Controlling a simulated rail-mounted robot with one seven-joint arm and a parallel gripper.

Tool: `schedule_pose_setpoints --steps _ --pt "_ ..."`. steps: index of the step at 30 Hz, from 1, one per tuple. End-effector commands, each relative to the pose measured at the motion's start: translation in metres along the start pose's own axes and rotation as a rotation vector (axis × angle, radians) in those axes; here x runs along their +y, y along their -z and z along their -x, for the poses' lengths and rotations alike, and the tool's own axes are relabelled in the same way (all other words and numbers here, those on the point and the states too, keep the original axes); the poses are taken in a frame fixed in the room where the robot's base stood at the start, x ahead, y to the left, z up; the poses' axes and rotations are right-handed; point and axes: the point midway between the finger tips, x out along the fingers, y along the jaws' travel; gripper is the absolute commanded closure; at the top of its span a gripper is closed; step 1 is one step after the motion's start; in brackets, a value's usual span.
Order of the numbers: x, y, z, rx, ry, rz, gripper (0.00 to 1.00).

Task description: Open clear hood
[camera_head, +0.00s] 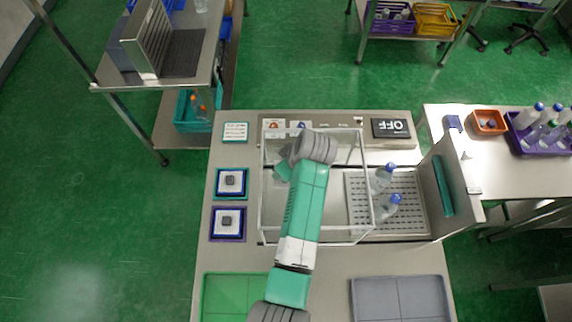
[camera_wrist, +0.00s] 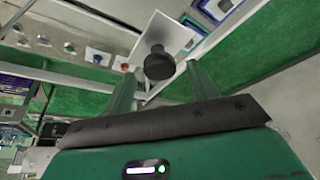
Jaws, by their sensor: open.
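The clear hood (camera_head: 364,190) is a see-through box with pale edges on the steel bench, standing over the middle of the station. It looks closed. My arm reaches across it and hides part of it in the head view. In the wrist view, a dark round knob (camera_wrist: 158,66) stands out from a pale panel. My gripper (camera_wrist: 161,78) is open, with one green finger on each side of the knob as seen there. I cannot tell whether either finger touches the knob. In the head view my gripper is mostly hidden by the arm.
An upright steel panel (camera_head: 447,178) stands further right. An OFF display (camera_head: 392,128) sits at the back. Green (camera_head: 235,295) and grey (camera_head: 400,298) trays lie in front.

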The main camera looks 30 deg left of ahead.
Motion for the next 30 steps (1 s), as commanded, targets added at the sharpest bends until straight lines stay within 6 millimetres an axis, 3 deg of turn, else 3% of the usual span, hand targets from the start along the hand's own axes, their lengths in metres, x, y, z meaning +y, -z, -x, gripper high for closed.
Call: schedule_pose_setpoints --steps 6,10,30 --pt "0.001 -0.001 0.044 0.002 -0.004 0.0 0.41" --pt "0.001 0.0 0.061 0.001 -0.003 0.0 0.41" --pt "0.004 0.004 0.074 0.012 -0.027 -0.009 0.41"
